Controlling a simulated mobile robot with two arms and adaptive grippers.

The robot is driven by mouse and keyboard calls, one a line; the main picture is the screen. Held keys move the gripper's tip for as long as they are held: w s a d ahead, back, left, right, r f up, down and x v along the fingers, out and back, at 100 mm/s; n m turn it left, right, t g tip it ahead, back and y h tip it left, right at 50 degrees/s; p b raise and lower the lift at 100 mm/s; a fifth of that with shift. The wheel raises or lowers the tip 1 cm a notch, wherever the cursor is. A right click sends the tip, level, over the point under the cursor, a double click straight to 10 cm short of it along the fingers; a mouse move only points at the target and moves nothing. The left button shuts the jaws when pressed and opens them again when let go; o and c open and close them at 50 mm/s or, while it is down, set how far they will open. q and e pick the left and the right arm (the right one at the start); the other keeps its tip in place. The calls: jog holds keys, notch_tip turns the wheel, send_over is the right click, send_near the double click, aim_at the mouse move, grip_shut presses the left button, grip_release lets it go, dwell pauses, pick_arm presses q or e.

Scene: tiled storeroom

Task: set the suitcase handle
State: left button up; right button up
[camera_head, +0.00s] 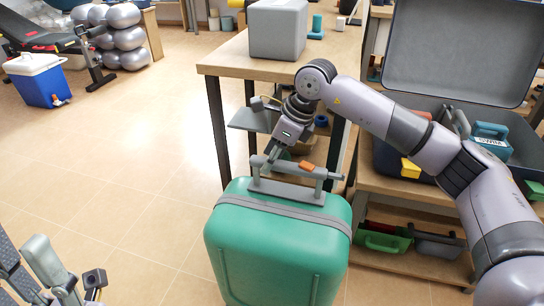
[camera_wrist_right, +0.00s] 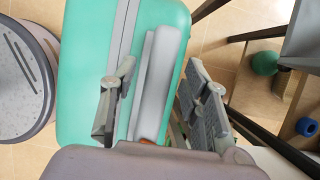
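A green suitcase (camera_head: 280,245) stands upright on the tiled floor, with a grey strap around its top. Its grey handle (camera_head: 283,169) is raised above the top on short posts and has an orange button. My right gripper (camera_head: 277,155) is at the left part of the handle. In the right wrist view the suitcase (camera_wrist_right: 88,50) lies below the gripper, and the handle (camera_wrist_right: 160,75) runs between the two spread fingers, with a gap visible on each side. My left gripper (camera_head: 70,275) is low at the left edge, empty, with its fingers apart and partly cut off.
A wooden table (camera_head: 235,66) with a grey box (camera_head: 278,30) stands behind the suitcase. A workbench at the right holds an open grey case (camera_head: 460,50) with tools, and green and grey bins below. Floor left of the suitcase is clear.

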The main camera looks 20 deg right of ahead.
grip_shut()
dwell(0.3)
dwell(0.4)
